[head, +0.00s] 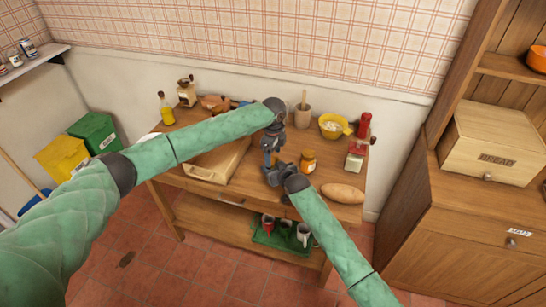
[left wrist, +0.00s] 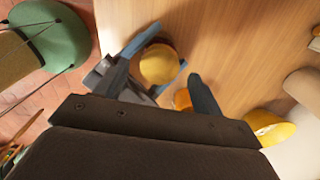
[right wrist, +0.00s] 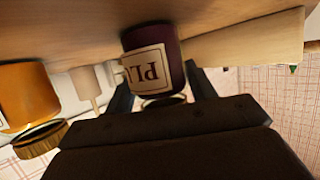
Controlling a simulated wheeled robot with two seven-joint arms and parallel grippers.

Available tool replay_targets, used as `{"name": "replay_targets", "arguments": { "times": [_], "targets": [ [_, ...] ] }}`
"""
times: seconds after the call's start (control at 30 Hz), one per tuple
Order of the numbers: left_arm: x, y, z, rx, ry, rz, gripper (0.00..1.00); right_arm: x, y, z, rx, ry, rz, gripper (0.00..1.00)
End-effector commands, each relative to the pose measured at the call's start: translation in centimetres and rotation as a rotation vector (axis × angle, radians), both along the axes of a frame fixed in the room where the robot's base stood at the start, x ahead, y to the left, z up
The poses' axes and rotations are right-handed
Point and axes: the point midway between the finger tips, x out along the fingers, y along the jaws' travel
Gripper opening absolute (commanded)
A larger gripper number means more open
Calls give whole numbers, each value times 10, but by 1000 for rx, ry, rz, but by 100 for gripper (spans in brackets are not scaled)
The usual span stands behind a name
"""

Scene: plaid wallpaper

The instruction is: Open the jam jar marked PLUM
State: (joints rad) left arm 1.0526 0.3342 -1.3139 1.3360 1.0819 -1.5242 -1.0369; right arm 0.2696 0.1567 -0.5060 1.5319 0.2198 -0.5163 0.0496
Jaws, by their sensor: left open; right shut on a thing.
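The PLUM jar (right wrist: 150,55) is dark purple with a cream label. It shows upside down in the right wrist view, against the tabletop. My right gripper (head: 272,172) is shut on its body. The jar's round golden lid (left wrist: 159,64) shows from above in the left wrist view, between the right gripper's fingers. My left gripper (head: 270,150) points down above the jar. Its open fingers (left wrist: 163,85) are spread either side of the lid, apart from it. In the head view, the grippers mostly hide the jar.
An amber jar (head: 308,161) with a lid stands close to the right on the wooden table (head: 240,185). A bread loaf (head: 342,193), yellow bowl (head: 333,125) and mortar (head: 302,117) lie around.

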Motion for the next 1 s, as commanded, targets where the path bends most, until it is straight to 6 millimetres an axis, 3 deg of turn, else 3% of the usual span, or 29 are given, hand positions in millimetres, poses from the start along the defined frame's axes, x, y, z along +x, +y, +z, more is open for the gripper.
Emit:
{"name": "replay_targets", "arguments": {
  "times": [0.2, 0.43, 0.47, 0.57, 1.0],
  "targets": [
    [0, 0, 23, 0, -1, 0, 68, 0, 0, 0, 0, 0, 0, 0],
    [0, 0, 26, 0, 0, 0, 68, 0, 0, 0, 0, 0, 0, 0],
    [0, 0, 26, 0, 0, 0, 68, 0, 0, 0, 0, 0, 0, 59],
    [0, 0, 26, 0, 0, 0, 68, 0, 0, 0, 0, 0, 0, 79],
    [0, 0, 21, 0, 0, -1, 68, -7, -4, 1, 0, -1, 0, 81]
  ]
}}
